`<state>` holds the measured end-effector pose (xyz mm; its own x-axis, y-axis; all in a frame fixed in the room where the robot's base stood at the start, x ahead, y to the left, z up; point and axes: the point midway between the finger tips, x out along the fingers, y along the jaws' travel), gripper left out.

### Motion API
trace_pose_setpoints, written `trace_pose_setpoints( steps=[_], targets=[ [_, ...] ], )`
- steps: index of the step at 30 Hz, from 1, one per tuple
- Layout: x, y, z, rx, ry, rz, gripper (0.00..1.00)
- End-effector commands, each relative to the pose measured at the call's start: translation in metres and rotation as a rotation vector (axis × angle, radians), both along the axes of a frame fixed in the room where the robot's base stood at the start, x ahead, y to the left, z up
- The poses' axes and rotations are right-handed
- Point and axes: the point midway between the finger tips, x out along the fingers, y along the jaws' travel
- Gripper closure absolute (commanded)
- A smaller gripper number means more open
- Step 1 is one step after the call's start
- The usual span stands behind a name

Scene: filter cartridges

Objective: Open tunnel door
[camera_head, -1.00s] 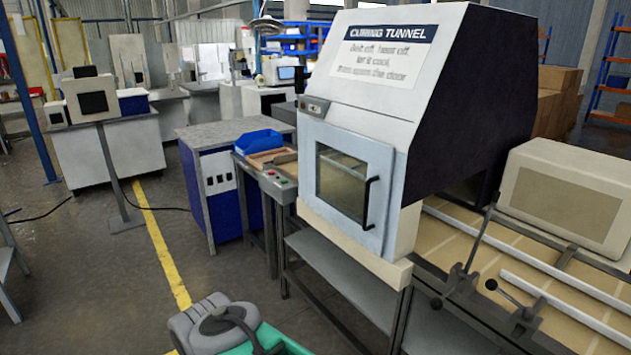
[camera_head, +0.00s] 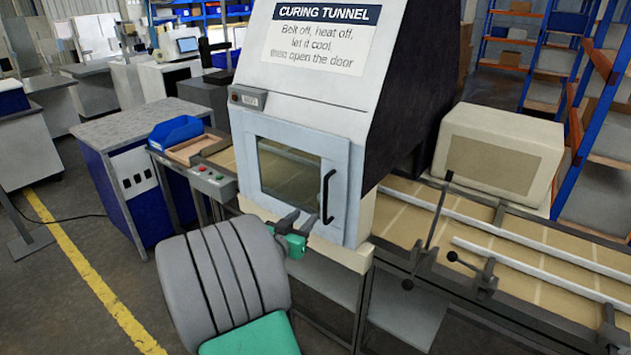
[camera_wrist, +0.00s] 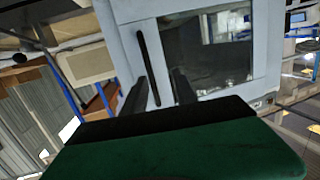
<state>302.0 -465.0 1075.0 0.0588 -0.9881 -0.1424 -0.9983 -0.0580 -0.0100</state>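The curing tunnel (camera_head: 330,95) is a white and black hood with a sign about bolt, heat, cooling and door. Its pale blue door (camera_head: 340,185) looks closed, with a window and a black vertical handle (camera_head: 328,196) at its right side. My gripper (camera_head: 298,216) is in front of the door's lower part, just left of the handle's lower end. In the wrist view my gripper (camera_wrist: 158,86) has its two dark fingers apart, and the handle (camera_wrist: 147,60) appears between them in the picture. I cannot tell whether they touch it. No bolt is clearly visible.
A button box (camera_head: 210,180) and a blue bin (camera_head: 174,131) stand left of the tunnel. A conveyor (camera_head: 500,255) with levers (camera_head: 468,262) and a beige box (camera_head: 500,150) lie to the right. Open floor with a yellow line (camera_head: 100,290) is at left.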

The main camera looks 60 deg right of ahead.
Motion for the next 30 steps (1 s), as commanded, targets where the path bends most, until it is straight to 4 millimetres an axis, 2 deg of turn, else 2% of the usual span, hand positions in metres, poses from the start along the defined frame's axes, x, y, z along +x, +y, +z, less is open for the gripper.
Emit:
trace_pose_setpoints(
  steps=[1,4,17,26,30],
  targets=[
    [-0.013,-0.012,0.011,-0.062,0.005,-0.018,0.66],
    [-0.022,-0.023,0.022,-0.134,0.005,-0.023,0.66],
    [-0.021,-0.092,0.025,-0.141,0.004,-0.024,0.66],
    [-0.019,-0.099,0.022,-0.142,0.002,-0.020,0.66],
    [-0.019,-0.099,0.022,-0.142,0.002,-0.020,0.76]
  ],
)
